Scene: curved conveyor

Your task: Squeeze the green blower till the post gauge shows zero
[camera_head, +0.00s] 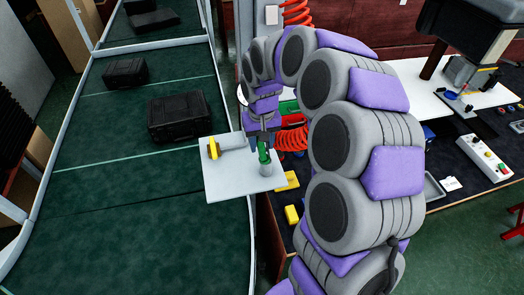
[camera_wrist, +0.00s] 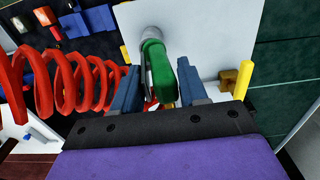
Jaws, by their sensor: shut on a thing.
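The green blower (camera_head: 264,154) stands in a grey holder on a white plate beside the conveyor. My gripper (camera_head: 263,139) comes down on it from above. In the wrist view the blower (camera_wrist: 162,75) lies between the two blue fingers (camera_wrist: 162,92), and my gripper is shut on it. A yellow disc on a pale post (camera_head: 213,148), possibly the post gauge, is at the plate's left. In the wrist view its yellow edge (camera_wrist: 244,80) shows at the right. No gauge reading can be made out in either view.
The white plate (camera_head: 238,185) juts over the green conveyor (camera_head: 130,215), which carries black cases (camera_head: 180,116). A red coiled hose (camera_wrist: 65,80) hangs close to my gripper. The workbench at the right holds a button box (camera_head: 486,157) and other items.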

